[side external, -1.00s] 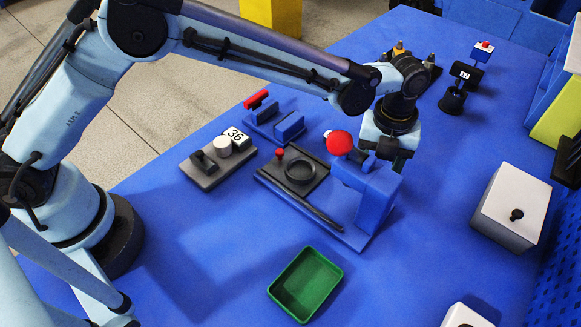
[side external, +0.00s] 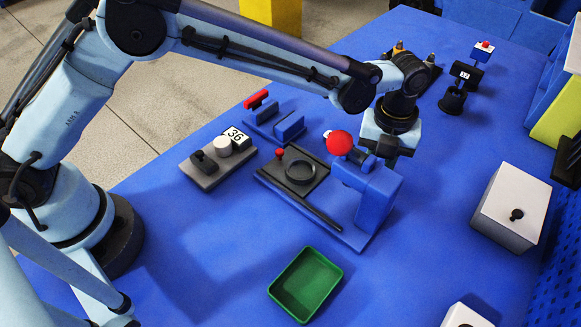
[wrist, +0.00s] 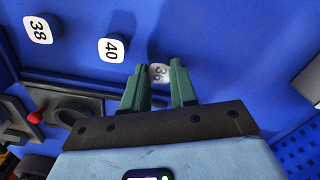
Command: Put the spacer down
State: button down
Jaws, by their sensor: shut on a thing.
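In the side view my gripper (side external: 389,153) hangs just behind the blue upright of the fixture (side external: 378,200), and the spacer is hidden there. I cannot tell whether the spacer touches anything below.
The fixture carries a red ball (side external: 340,143), a black ring (side external: 300,171) and a red knob.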

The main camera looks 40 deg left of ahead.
notch_tip(320, 180, up, 20)
jog(key=m, duration=0.4)
send_over(305, 286)
notch_tip(305, 286, down, 11)
jog(key=shift+f, duration=4.5)
jog(key=shift+f, duration=0.1)
jog(key=c, duration=1.3)
grip_release()
jog(key=shift+o, duration=0.6)
